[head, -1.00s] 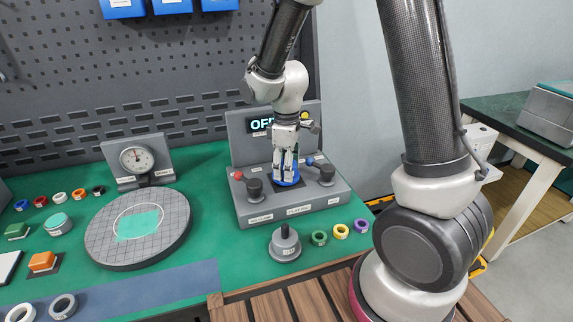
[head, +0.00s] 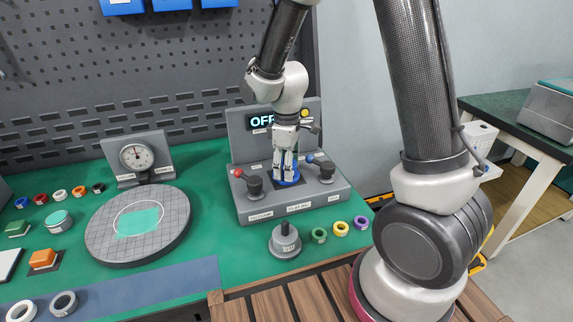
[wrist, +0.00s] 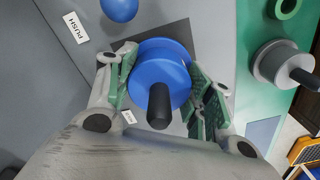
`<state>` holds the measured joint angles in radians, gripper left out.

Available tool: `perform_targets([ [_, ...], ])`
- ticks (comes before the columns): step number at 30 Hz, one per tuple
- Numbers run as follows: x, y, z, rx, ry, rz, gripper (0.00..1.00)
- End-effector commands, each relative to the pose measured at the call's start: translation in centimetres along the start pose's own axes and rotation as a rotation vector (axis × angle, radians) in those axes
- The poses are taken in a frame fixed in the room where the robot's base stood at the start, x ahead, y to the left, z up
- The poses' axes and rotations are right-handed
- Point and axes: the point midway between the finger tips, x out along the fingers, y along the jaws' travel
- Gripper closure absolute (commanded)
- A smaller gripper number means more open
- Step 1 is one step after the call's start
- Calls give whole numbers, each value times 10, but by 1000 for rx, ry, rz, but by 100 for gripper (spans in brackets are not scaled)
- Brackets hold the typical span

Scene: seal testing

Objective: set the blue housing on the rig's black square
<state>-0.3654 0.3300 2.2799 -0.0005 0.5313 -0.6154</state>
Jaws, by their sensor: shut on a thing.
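The blue housing (wrist: 175,62) is a round blue piece with a black post on top. My gripper (wrist: 162,85) is shut on it, with one green-padded finger on each side. In the head view the housing (head: 287,181) is low at the middle of the grey rig (head: 292,206), under my gripper (head: 286,170). The housing looks upright. I cannot tell whether it touches the square.
The rig's display (head: 261,122) reads OFF. A grey weight with a black post (head: 285,242) and coloured rings (head: 341,229) stand in front. A round gridded plate (head: 138,226) is left.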

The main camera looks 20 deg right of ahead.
Motion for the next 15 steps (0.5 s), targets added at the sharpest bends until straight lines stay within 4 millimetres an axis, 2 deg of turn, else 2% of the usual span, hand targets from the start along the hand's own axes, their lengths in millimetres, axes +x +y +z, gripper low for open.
perform_targets([
  [10, 1, 0, 0, 0, 1, 1, 94],
  [11, 1, 0, -1, 0, 1, 1, 46],
  [15, 1, 0, 0, 0, 1, 1, 23],
])
